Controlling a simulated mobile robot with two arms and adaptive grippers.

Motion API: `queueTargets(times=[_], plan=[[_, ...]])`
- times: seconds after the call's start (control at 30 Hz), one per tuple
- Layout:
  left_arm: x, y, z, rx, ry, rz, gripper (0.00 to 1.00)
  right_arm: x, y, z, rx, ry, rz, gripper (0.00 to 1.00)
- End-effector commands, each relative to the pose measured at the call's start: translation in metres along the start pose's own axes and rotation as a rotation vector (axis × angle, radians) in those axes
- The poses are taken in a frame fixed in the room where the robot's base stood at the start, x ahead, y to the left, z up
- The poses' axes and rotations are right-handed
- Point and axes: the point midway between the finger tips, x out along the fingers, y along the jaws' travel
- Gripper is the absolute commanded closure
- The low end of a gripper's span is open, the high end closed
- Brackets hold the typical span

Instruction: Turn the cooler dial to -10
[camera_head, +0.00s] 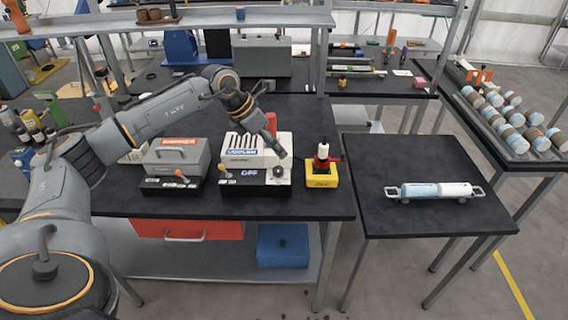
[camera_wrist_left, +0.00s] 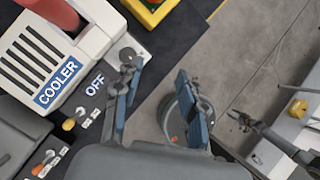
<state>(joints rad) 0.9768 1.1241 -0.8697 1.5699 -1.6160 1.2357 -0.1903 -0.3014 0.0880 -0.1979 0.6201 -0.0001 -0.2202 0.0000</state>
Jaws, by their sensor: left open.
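The cooler (camera_head: 240,150) is a white slotted box with a blue COOLER label, on the dark bench in the head view. It also shows at the left of the wrist view (camera_wrist_left: 45,55). Its black front panel reads OFF (camera_wrist_left: 95,84). The round grey dial (camera_wrist_left: 127,53) sits at the panel's right end, and an orange-tipped lever (camera_wrist_left: 69,124) at its left. My left gripper (camera_head: 279,152) is over the dial end of the panel. In the wrist view its fingers (camera_wrist_left: 156,76) are apart, with nothing between them; one fingertip overlaps the dial's edge. Contact is unclear.
A grey box with a red label (camera_head: 177,157) and its own lever stands left of the cooler. A yellow block with a red-and-white piece (camera_head: 322,172) stands close on the right. A side table (camera_head: 420,150) holds a blue-and-white cylinder (camera_head: 434,190). The bench's front edge is near.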

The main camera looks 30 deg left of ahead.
Motion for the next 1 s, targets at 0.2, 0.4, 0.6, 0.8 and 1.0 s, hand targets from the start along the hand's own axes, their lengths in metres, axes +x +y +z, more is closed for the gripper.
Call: queueTargets(times=[0.2, 0.4, 0.6, 0.8, 1.0], plan=[[-0.032, 0.038, -0.025, 0.009, 0.121, 0.119, 0.59, -0.004, 0.000, -0.001, 0.000, 0.000, 0.000, 0.60], [-0.006, 0.040, -0.028, 0.009, 0.125, 0.116, 0.59, -0.013, -0.004, -0.003, 0.002, 0.002, -0.005, 0.60], [0.037, 0.044, -0.032, 0.008, 0.123, 0.113, 0.59, -0.028, -0.013, -0.006, 0.005, 0.004, -0.016, 0.60], [0.075, 0.048, -0.037, 0.009, 0.121, 0.114, 0.59, -0.038, -0.013, -0.007, 0.003, 0.005, -0.016, 0.60], [0.098, 0.051, -0.040, 0.009, 0.120, 0.114, 0.59, -0.042, -0.008, -0.007, 0.001, 0.004, -0.011, 0.60]])
